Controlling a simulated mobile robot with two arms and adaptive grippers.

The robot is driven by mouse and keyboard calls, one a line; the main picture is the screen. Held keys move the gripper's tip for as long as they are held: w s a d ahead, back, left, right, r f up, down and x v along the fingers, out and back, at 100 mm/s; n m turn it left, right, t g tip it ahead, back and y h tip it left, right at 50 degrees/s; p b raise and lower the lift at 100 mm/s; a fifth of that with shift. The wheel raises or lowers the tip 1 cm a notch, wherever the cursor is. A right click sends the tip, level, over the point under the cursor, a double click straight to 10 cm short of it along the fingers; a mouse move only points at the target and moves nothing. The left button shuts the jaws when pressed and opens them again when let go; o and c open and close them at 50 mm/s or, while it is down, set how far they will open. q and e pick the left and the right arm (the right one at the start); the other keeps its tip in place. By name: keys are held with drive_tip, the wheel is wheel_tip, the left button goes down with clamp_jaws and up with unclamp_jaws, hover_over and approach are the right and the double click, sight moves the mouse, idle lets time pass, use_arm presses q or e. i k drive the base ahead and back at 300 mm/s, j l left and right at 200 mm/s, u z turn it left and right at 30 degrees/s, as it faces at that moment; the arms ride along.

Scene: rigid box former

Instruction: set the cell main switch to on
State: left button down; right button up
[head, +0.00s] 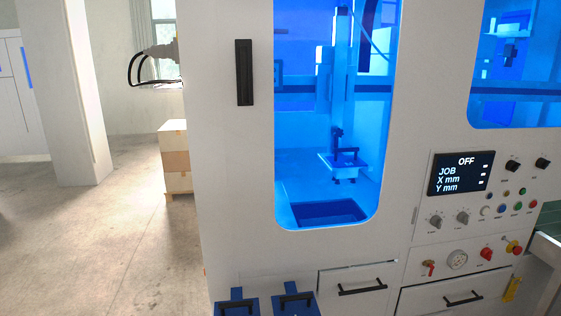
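The box former's control panel (424,222) is at the right of the head view. Its dark display (461,173) reads OFF, JOB, X mm and Y mm. Below the buttons are a red knob (486,254) and a red-and-yellow control (513,246). A small red handle (430,266) sits left of a round gauge (457,259). The labels are too small to read, so I cannot tell which control is the main switch or how it is set. Neither of my grippers is in view.
Two grey knobs (435,221) (462,216), two black knobs (512,165) (542,163) and several small buttons (501,210) surround the display. Drawers (352,283) (447,299) lie below. Blue parts (237,304) stick out at bottom. Open floor (110,250) lies left; stacked boxes (175,160) stand behind.

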sight(486, 254)
drive_tip(key=z, duration=1.3)
